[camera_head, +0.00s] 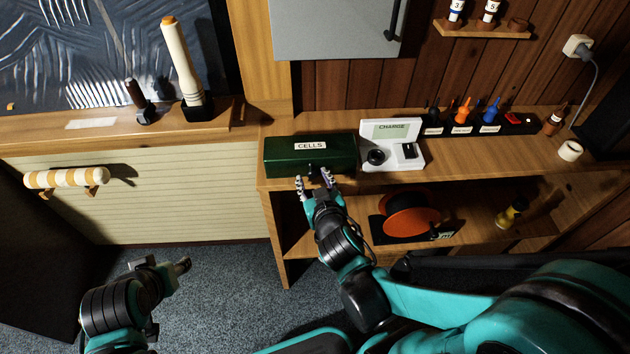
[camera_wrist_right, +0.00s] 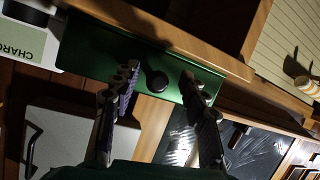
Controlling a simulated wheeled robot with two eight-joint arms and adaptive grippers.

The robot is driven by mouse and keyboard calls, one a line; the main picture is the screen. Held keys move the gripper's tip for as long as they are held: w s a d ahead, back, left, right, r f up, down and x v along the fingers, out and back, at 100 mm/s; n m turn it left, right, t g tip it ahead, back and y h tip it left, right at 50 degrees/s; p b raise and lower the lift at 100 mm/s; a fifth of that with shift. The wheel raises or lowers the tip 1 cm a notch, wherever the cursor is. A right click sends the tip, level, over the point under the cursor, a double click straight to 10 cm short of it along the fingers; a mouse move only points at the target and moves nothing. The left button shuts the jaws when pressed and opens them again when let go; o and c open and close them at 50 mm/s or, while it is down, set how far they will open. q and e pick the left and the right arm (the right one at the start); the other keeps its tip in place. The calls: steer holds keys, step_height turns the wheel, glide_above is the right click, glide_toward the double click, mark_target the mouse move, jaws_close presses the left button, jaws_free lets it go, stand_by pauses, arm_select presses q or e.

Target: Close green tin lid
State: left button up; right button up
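The green tin (camera_head: 285,160) with a CELLS label stands on the left end of the wooden counter. Its lid looks down in the head view, but I cannot tell whether it is fully closed.
A white CHARGE box (camera_head: 392,150) stands just right of the tin. A black rack (camera_head: 470,127) with coloured tools stands further right. An orange reel (camera_head: 410,218) sits on the shelf below. A grey cabinet (camera_head: 335,28) hangs above. Floor space (camera_head: 215,285) is clear between my arms.

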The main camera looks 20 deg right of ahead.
steer(key=shift+r, duration=0.1)
step_height(320, 180, up, 10)
stand_by(0.9)
steer(key=s+f+g+y, duration=0.1)
steer(key=s+f+g, duration=0.5)
steer(key=s+f, duration=0.3)
steer(key=shift+s+f+y, duration=0.3)
steer(key=shift+s+y, duration=0.1)
steer(key=shift+s, duration=0.85)
